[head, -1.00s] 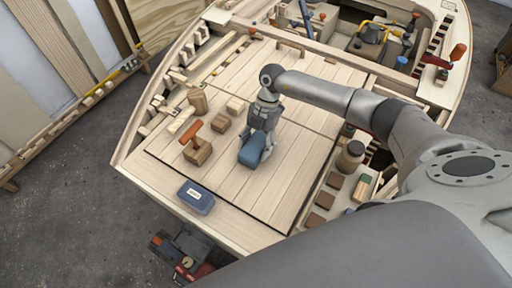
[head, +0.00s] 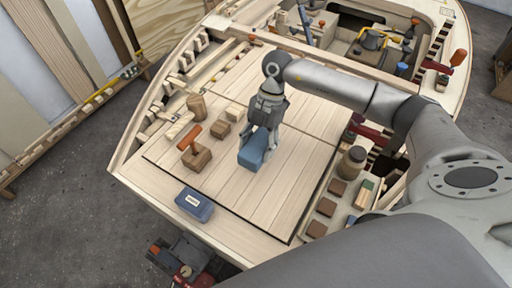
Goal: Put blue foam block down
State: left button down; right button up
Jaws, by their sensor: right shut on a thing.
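The blue foam block (head: 252,153) is in the middle of the pale wooden deck panel (head: 225,182) in the head view. My right gripper (head: 261,140) points down at it from above and is shut on it. The gripper's fingers cover the block's upper part. The block is at or just above the planks; I cannot tell whether its underside touches them. My left gripper is not in view.
An orange-handled wooden block (head: 196,155) and small wood blocks (head: 220,131) stand to the left. A blue labelled case (head: 195,204) lies near the front edge. A jar (head: 351,161) and brown blocks (head: 326,207) are to the right. Planks right of the block are clear.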

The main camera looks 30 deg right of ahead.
jog(key=s+a+r+b, duration=0.2)
jog(key=s+r, duration=0.4)
jog(key=s, duration=0.4)
jog(key=shift+s+a+r, duration=0.2)
jog(key=shift+s+a, duration=0.15)
jog(key=shift+a, duration=0.3)
